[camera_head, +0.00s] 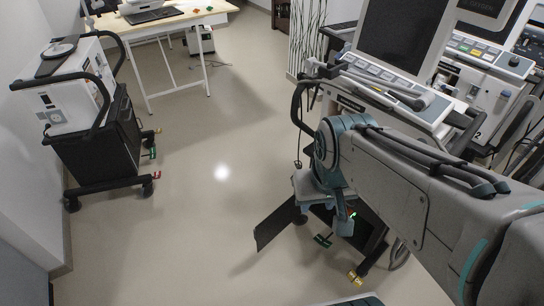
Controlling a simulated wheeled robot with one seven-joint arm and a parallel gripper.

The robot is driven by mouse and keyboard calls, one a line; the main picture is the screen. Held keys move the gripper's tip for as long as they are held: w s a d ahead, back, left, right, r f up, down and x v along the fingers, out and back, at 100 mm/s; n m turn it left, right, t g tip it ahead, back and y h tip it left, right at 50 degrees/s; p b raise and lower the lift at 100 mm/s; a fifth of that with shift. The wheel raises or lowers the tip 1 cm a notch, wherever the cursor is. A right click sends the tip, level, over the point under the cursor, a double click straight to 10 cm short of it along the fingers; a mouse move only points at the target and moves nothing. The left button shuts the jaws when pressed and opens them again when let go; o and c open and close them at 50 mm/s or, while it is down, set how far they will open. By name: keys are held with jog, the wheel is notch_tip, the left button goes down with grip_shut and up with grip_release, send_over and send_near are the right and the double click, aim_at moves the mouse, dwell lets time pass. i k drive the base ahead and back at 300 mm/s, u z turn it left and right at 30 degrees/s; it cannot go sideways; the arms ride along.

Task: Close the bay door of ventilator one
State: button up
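A ventilator with a large dark screen (403,38) and a white control panel (392,86) stands at the right; I take it to be ventilator one, though no number is readable. A black flat panel (275,224), apparently its bay door, sticks out to the left low down, standing open. Its hinge side and most of the bay are hidden behind my arm. My gripper (345,223) points down in front of the lower cabinet, just right of the panel. I cannot tell whether it touches the panel, or whether its fingers are open or shut.
A second ventilator (487,52) stands close at the far right. A white cart machine (70,98) with a black base stands at the left wall. A pale table (165,20) is at the back. The floor (200,215) between is clear.

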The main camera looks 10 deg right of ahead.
aim_at(267, 230)
jog(key=u, duration=1.65)
jog(key=i, duration=2.45)
jog(key=z, duration=3.8)
jog(key=i, duration=0.5)
jog(key=z, duration=0.1)
jog(key=k, duration=0.4)
